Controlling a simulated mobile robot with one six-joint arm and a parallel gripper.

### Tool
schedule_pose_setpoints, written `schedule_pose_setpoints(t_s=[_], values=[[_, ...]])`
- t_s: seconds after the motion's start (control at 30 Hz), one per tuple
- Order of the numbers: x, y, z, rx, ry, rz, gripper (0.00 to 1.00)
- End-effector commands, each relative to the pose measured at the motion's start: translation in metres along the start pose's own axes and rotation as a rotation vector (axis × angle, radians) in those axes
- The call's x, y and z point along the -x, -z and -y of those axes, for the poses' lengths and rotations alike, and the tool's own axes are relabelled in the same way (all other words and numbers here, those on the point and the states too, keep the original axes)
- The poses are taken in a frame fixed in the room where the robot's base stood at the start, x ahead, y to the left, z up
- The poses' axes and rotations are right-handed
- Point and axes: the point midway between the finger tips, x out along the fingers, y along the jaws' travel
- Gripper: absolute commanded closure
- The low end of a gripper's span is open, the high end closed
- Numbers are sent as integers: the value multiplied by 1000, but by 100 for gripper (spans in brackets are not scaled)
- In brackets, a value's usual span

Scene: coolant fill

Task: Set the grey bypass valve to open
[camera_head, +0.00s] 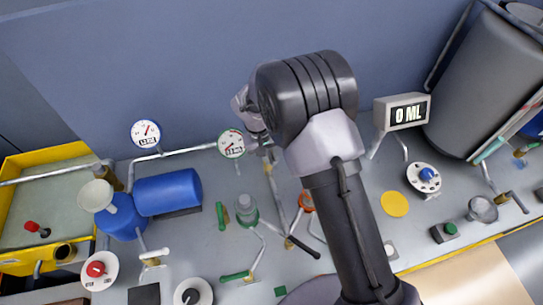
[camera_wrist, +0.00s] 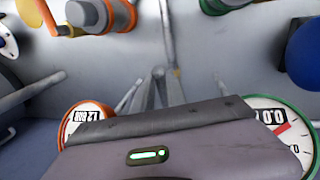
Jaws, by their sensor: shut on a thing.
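My gripper (camera_head: 262,142) is at the back of the bench, just right of the green-rimmed gauge (camera_head: 232,143), partly hidden by my own arm. In the wrist view my gripper (camera_wrist: 160,82) is shut on a small grey piece, which looks like the grey bypass valve's handle. The fingers and wrist housing hide most of it, so its angle and setting cannot be read. A thin grey pipe (camera_wrist: 168,35) runs away from just beyond the fingertips.
An orange-rimmed gauge (camera_wrist: 85,120) and a green-rimmed gauge (camera_wrist: 280,130) flank the wrist. A black-ended lever (camera_head: 302,247), green-handled levers (camera_head: 235,276) and a blue tank (camera_head: 168,192) stand on the bench. The display (camera_head: 404,112) reads 0 ML.

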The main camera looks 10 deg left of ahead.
Motion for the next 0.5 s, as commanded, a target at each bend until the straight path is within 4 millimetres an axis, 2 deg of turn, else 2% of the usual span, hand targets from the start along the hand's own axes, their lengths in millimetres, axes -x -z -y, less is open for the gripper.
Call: schedule_pose_setpoints(t_s=[0.1,0.27,0.3,0.4,0.5], values=[[-1,1,4,-77,0,13,100],[0,1,4,-75,0,14,100],[0,1,4,-75,0,14,79],[0,1,4,-74,0,14,61],[0,1,4,-73,0,14,61]])
